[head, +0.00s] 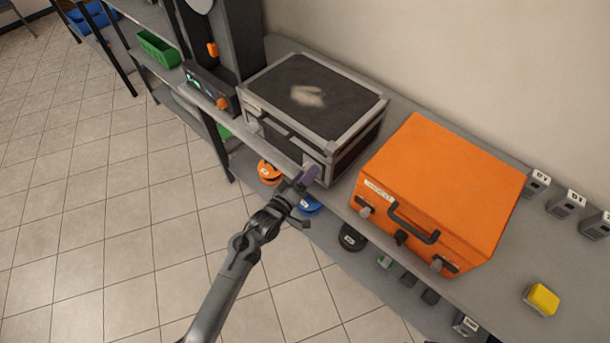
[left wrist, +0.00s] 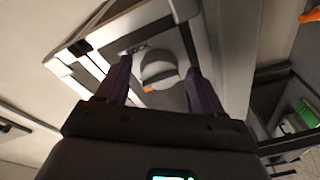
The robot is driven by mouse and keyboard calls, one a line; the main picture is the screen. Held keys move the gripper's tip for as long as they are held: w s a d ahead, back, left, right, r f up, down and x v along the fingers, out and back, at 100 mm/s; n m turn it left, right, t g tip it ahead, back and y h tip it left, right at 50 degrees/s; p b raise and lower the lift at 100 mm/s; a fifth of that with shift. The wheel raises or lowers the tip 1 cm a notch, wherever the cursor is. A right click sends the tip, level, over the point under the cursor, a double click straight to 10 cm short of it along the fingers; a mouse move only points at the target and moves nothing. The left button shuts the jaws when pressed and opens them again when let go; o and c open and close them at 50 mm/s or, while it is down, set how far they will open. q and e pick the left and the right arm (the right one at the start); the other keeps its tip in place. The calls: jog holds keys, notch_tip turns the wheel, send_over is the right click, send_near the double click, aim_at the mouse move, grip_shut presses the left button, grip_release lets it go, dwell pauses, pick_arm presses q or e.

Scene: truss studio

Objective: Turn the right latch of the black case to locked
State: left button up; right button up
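The black case (head: 345,85) has grey metal edges and stands closed on the shelf in the head view, with a pale smudge on its lid. My left gripper (head: 308,178) is at the front right corner of the case. In the left wrist view the right latch (left wrist: 160,68) is a round light-grey knob with an orange mark on a pale plate. The purple fingers of my left gripper (left wrist: 158,80) are apart, one on either side of the knob; I cannot tell whether they touch it. The gripper covers this latch in the head view. My right gripper is not in view.
An orange case (head: 445,185) with a black handle stands close to the right on the same shelf (head: 480,290). A yellow block (head: 541,299) lies farther right. A dark device with orange knobs (head: 222,103) stands left of the black case. Open tiled floor (head: 110,220) lies in front.

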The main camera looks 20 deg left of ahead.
pick_arm(q)
jog(key=c, duration=0.9)
jog(key=shift+o, duration=0.2)
jog(key=shift+m, duration=0.4)
jog(key=m+h, duration=0.1)
jog(key=m, duration=0.5)
jog(key=m+h, duration=0.1)
jog(key=m, duration=0.5)
jog(key=m+h, duration=0.1)
jog(key=m, duration=0.5)
jog(key=shift+w+a+f+m+t, duration=0.1)
jog(key=shift+a+f+m+t, duration=0.2)
jog(key=shift+a+m, duration=0.1)
